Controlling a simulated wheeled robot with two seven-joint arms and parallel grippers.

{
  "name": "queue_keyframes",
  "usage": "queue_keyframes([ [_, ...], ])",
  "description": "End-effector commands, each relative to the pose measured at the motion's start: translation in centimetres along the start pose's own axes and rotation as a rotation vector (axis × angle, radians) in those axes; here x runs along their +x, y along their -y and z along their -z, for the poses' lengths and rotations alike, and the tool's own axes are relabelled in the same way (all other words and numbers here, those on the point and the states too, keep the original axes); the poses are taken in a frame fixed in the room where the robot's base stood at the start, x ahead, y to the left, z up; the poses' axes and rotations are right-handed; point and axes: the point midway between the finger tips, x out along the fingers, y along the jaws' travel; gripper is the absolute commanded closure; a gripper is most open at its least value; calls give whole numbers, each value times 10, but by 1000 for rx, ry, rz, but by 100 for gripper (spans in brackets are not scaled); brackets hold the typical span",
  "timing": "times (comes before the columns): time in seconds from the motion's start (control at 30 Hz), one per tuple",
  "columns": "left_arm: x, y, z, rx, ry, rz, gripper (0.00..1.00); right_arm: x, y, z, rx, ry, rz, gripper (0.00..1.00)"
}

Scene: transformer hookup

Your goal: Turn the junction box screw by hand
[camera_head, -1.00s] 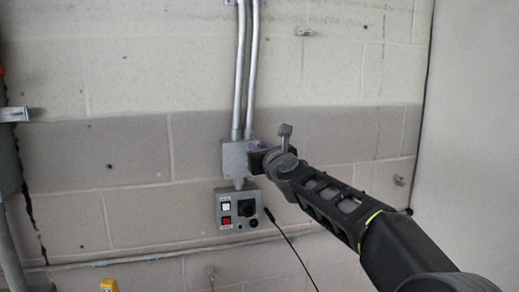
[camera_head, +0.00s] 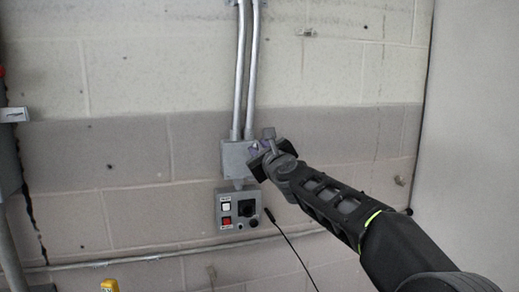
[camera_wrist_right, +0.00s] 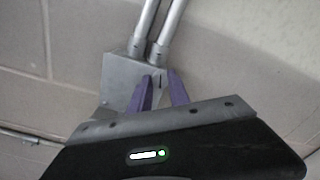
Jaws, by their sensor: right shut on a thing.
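The grey junction box (camera_head: 235,158) is fixed to the block wall below two metal conduits. My right gripper (camera_head: 258,150) is at the right part of the box's front. In the right wrist view its two purple fingers (camera_wrist_right: 160,88) reach to the face of the junction box (camera_wrist_right: 118,75). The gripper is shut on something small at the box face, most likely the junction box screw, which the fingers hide. My left gripper does not show in the head view.
A grey control box (camera_head: 238,212) with a white button, a red button and a black knob hangs just below the junction box. Two conduits (camera_head: 245,70) rise above. A yellow object (camera_head: 110,285) shows at the bottom edge.

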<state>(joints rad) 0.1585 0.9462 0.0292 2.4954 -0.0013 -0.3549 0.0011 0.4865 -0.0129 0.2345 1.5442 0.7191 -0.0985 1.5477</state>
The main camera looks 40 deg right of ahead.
Motion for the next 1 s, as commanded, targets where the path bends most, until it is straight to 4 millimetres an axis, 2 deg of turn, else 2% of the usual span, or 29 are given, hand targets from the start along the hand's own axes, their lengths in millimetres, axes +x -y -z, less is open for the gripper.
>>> queue_keyframes([
  [1.0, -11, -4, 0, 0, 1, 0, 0, 0, -2, 0, -966, 1, -1, 100],
])
